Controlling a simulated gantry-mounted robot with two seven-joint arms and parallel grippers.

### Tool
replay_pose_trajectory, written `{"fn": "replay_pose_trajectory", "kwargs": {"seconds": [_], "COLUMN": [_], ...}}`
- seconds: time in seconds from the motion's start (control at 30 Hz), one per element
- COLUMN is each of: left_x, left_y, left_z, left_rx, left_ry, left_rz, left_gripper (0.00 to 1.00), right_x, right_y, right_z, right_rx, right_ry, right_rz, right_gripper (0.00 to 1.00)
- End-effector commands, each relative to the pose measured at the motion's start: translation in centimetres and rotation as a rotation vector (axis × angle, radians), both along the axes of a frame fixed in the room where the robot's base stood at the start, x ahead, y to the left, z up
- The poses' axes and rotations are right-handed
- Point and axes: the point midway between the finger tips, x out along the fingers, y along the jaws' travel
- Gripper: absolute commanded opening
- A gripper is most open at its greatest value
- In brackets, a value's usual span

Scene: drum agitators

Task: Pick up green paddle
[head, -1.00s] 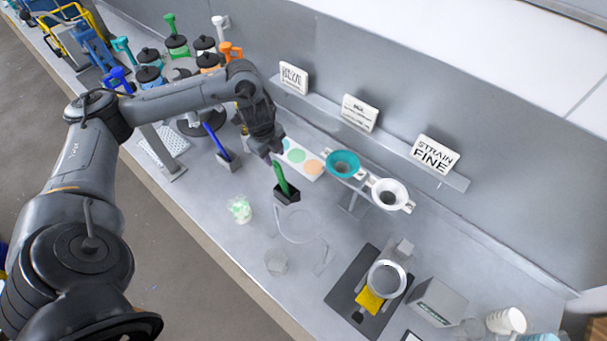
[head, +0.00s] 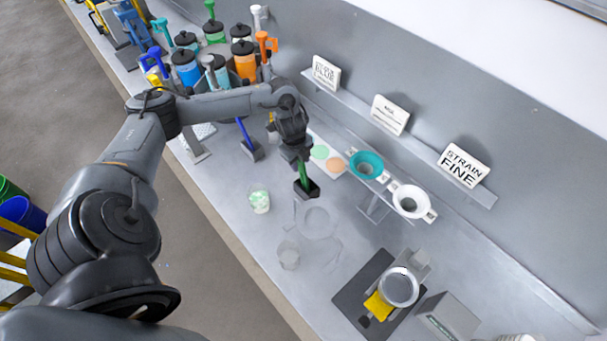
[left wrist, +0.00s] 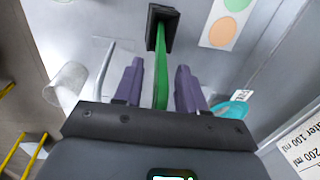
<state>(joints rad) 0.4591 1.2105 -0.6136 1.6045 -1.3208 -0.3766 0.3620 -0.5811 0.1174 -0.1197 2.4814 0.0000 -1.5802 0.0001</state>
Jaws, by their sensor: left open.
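The green paddle (head: 303,172) stands upright in a small black holder (head: 308,190) on the bench. My left gripper (head: 297,157) is above it, pointing down at the paddle's upper end. In the left wrist view, the green paddle (left wrist: 161,65) runs between the two purple fingers of my left gripper (left wrist: 159,82), with a gap on both sides. The fingers are open. The paddle's far end sits in the black holder (left wrist: 162,14). My right gripper is not in view.
A blue paddle in a holder (head: 250,150) stands to the left. A cup with green contents (head: 259,200) and a clear cup (head: 289,255) are in front. Teal (head: 366,165) and white (head: 410,201) strainers are to the right. Several coloured jars stand behind.

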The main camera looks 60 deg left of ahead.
Motion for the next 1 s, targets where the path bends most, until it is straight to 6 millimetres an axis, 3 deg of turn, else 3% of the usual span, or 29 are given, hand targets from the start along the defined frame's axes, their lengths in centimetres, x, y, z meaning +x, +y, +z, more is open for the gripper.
{"fn": "replay_pose_trajectory", "kwargs": {"seconds": [0.37, 0.67, 1.0], "left_x": [0.12, 0.12, 0.15], "left_y": [0.06, 0.05, 0.05], "left_z": [-1.13, -1.1, -0.96], "left_rx": [0.001, 0.001, 0.001], "left_ry": [0.0, -0.001, -0.001], "left_rz": [0.0, 0.0, -0.001], "left_gripper": [0.4, 0.0, 0.0], "right_x": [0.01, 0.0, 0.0], "right_y": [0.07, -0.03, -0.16], "right_z": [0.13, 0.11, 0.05], "right_rx": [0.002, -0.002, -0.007], "right_ry": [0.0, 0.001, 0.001], "right_rz": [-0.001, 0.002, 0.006], "right_gripper": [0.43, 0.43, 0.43]}}
